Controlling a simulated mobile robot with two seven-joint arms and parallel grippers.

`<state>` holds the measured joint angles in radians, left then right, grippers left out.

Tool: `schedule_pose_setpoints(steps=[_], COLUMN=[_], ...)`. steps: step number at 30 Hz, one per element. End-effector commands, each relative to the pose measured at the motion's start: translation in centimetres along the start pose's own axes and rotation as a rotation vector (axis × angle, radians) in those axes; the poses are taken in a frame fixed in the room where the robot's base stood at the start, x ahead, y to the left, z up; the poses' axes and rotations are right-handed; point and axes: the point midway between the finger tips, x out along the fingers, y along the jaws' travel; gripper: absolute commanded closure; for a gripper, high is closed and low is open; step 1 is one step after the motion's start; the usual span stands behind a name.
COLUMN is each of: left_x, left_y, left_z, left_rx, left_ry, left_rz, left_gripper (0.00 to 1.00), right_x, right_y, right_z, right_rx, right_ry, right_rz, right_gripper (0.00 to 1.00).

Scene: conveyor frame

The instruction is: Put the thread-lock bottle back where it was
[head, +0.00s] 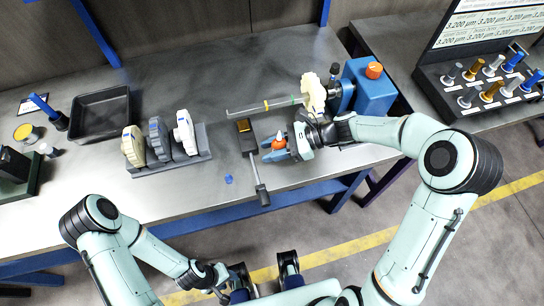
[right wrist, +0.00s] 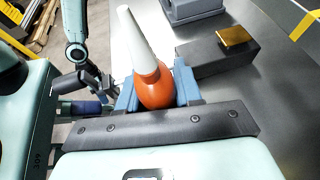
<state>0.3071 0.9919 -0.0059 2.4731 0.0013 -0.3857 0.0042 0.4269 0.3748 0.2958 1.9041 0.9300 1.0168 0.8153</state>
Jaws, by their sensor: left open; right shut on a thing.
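The thread-lock bottle (head: 279,143) is orange with a white tapered nozzle. My right gripper (head: 276,150) is shut on it over the table's front part. In the right wrist view the bottle (right wrist: 154,84) stands between the two blue fingers, nozzle pointing up the picture. Its lower end is hidden behind the gripper's dark bar. My left gripper (head: 264,275) is open and empty, low in the head view, in front of the table. Where the bottle stood before cannot be told from these frames.
A dark block with a brass top (head: 244,126) and a handled tool (head: 262,194) lie just left of the bottle. A rack (head: 195,161) with three castings, a black tray (head: 101,112) and a blue machine (head: 371,93) stand around. Bare table lies behind the rack.

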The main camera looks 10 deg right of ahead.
Motion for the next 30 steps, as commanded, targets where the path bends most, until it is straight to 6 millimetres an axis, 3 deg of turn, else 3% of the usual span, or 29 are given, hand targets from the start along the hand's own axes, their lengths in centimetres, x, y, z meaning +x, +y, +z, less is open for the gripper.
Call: schedule_pose_setpoints(steps=[10,22,23,24,25,30], left_x=[0.6,0.7,0.6,0.6,0.6,0.6], left_y=[-0.2,-0.2,-0.2,-0.1,-0.1,-0.1], left_z=[-0.1,-0.2,-0.2,-0.2,-0.2,-0.2], left_rx=[0.0,0.0,0.0,0.0,0.0,0.0], left_ry=[0.002,0.005,0.005,0.005,0.005,0.005], left_rz=[0.0,0.001,0.001,0.001,0.001,0.001], left_gripper=[0.57,0.57,0.57,0.57,0.57,0.57], right_x=[1.6,1.8,1.8,1.8,1.8,1.8], right_y=[0.0,0.0,0.0,0.0,0.0,0.0], right_z=[-3.8,-4.4,-4.3,-4.3,-4.3,-4.3], right_rx=[0.002,0.0,0.0,0.0,0.0,-0.001], right_ry=[-0.001,0.0,0.001,0.001,0.001,0.001], right_rz=[0.0,-0.001,-0.001,-0.001,-0.001,-0.001], right_gripper=[0.97,0.97,0.59,0.46,0.4,0.4])
